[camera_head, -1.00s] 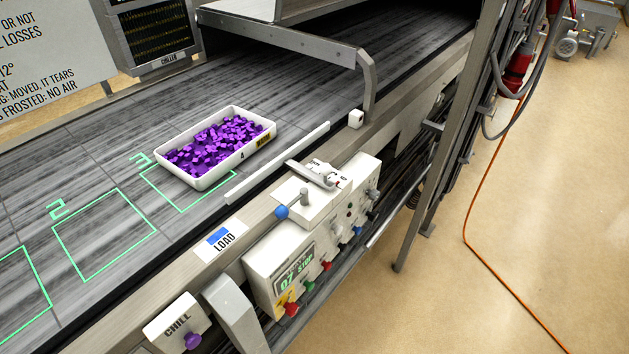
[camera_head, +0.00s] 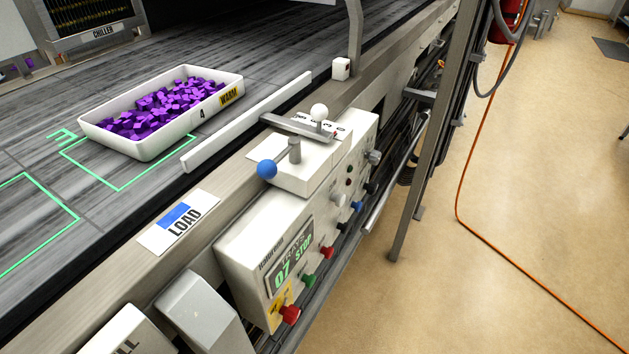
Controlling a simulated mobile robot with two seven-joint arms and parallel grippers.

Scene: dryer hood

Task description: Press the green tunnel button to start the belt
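A white control box (camera_head: 262,250) is mounted on the side of the conveyor. A green button (camera_head: 308,281) sticks out low on its front face, between a red button (camera_head: 327,252) and a larger red button on a yellow plate (camera_head: 290,315). The box's small display (camera_head: 291,265) shows "07 STOP" in green. Nothing touches the green button. Neither of my grippers is in view.
A white tray (camera_head: 150,142) of purple pieces stands on the grey belt (camera_head: 150,65). A metal post (camera_head: 435,130) stands to the right. The tan floor beyond is mostly clear, with an orange cable (camera_head: 463,160).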

